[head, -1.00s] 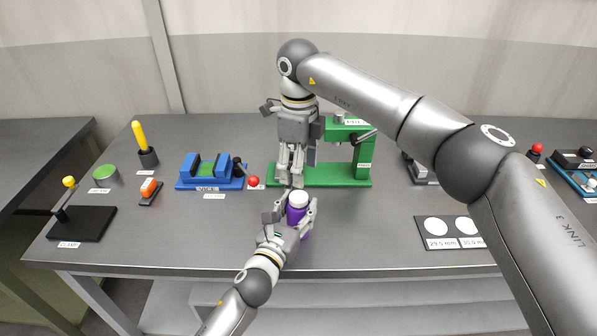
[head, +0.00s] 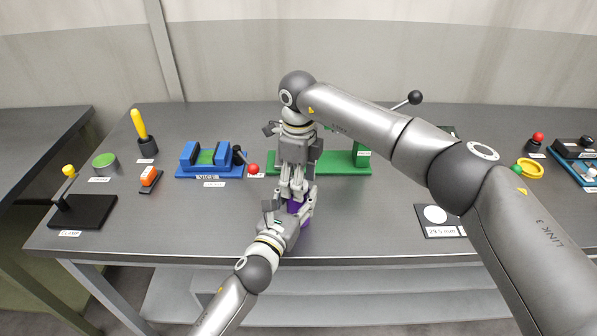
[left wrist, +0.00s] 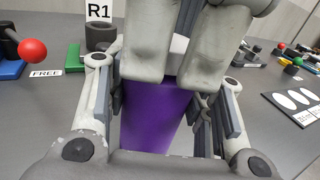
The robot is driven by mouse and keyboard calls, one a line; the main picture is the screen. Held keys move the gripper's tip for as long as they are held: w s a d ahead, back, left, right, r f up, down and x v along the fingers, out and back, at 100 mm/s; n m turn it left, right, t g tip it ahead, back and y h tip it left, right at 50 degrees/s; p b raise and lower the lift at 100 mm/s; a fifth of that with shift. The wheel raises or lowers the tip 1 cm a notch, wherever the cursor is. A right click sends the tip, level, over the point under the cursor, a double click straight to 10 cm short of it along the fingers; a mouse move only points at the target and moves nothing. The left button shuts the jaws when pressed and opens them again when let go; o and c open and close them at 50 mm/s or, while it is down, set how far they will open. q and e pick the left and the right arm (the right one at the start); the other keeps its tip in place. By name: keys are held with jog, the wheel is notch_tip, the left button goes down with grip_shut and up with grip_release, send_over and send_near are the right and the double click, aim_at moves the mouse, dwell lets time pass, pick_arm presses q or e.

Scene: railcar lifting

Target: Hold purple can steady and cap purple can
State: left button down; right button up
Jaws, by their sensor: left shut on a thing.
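The purple can (head: 296,208) stands upright near the front middle of the table, mostly hidden by both grippers in the head view. My left gripper (head: 292,217) is shut around its sides. In the left wrist view the purple body (left wrist: 155,112) shows between the left fingers. A whitish cap (left wrist: 179,44) shows at the can's top, partly hidden; I cannot tell how it is seated. My right gripper (head: 296,192) points straight down over the can. Its two fingers are apart at the cap in the left wrist view, but whether they grip it is unclear.
A green press (head: 340,167) and a blue vice (head: 209,160) with a red-ended handle stand behind the can. A clamp (head: 82,212) stands far left. The table front beside the can is clear.

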jog(key=shift+c, duration=0.3)
jog(key=c, duration=1)
jog(key=o, duration=1.1)
jog(key=shift+r, duration=2.25)
jog(key=o, duration=0.6)
jog(key=shift+c, duration=0.2)
